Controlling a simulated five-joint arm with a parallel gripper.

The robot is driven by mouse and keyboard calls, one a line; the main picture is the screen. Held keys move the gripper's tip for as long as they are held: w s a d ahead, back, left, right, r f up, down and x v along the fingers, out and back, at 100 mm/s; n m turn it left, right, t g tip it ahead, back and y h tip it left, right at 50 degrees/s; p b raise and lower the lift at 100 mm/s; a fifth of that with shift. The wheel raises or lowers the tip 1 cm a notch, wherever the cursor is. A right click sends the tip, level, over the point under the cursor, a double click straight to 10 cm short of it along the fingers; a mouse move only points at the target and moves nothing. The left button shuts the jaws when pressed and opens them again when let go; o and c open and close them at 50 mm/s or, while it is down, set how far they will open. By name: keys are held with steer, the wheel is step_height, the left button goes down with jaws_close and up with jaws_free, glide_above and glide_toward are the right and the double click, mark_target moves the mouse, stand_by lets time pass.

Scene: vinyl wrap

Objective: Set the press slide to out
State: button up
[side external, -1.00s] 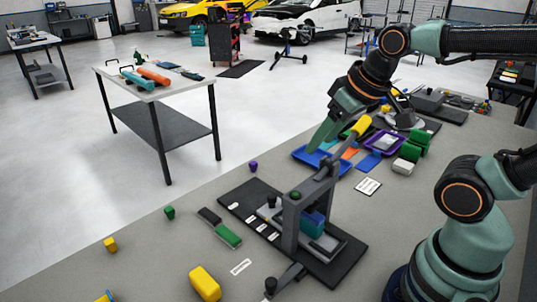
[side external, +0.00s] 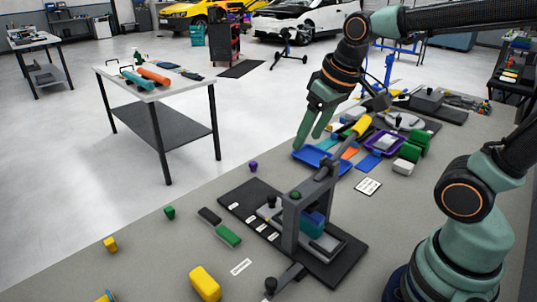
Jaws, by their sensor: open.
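The press (side external: 291,206) is a grey frame on a black base plate (side external: 337,270) in the middle of the bench. A lever with a yellow handle (side external: 362,125) rises from its top toward the back right. A grey slide plate with a black knob (side external: 271,201) lies at the frame's left side, beside several small white labels too small to read. A blue and teal block (side external: 312,222) sits inside the frame. My gripper (side external: 308,143) is open and empty, pointing down above and behind the press, apart from it, near the blue tray.
The bench's left strip is mostly clear.

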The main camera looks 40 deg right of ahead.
mark_target(272, 196)
steer(key=w+f+g, duration=0.4)
steer(key=w+f, duration=0.4)
steer(key=w, duration=0.2)
steer(key=f, duration=1.2)
steer(key=shift+s+a, duration=0.3)
steer(key=shift+a, duration=0.1)
jaws_close()
steer(key=shift+r, duration=0.1)
stand_by(0.5)
